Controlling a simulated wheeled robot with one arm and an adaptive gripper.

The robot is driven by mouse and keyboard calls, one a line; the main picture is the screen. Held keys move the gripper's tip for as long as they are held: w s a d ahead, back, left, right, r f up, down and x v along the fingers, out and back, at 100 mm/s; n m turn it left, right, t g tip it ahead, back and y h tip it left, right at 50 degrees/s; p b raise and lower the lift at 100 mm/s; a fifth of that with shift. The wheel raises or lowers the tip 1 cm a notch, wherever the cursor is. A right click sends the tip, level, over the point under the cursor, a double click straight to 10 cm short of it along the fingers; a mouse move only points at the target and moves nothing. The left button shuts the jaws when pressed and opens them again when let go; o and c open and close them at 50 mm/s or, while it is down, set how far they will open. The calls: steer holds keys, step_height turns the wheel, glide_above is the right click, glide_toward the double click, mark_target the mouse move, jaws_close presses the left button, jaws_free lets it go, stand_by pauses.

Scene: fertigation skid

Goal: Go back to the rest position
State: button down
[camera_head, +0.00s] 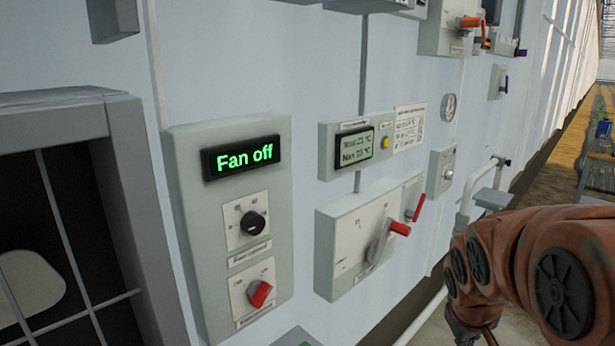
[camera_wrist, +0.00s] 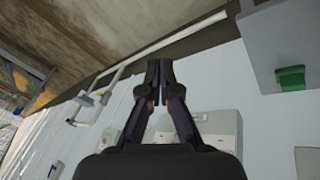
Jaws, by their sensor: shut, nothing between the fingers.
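My gripper (camera_wrist: 160,88) shows in the wrist view with its dark fingers together and nothing between them. It points along the light wall, and the fingertips overlap the brown ground strip in that view. They look apart from the boxes there. In the head view my orange arm is at the lower right, and the gripper itself cannot be made out. The fan panel (camera_head: 180,215) reads "Fan off" on its green-lit display (camera_head: 241,158). Below are a black knob (camera_head: 253,223) and a red knob (camera_head: 260,294).
A barred fan opening (camera_head: 60,230) is at left. A white pipe (camera_head: 470,190) stands near my arm. A green knob (camera_wrist: 291,78) shows in the wrist view.

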steer(key=s+a+f+m+g+y, duration=0.1)
steer(key=s+a, duration=0.4)
steer(key=s, duration=0.6)
steer(key=s+a+f+g+y, duration=0.2)
steer(key=s+a+g, duration=0.2)
steer(key=s, duration=0.8)
steer(key=shift+a+f+m, duration=0.25)
steer(key=shift+a+m, duration=0.15)
steer(key=shift+a, duration=0.25)
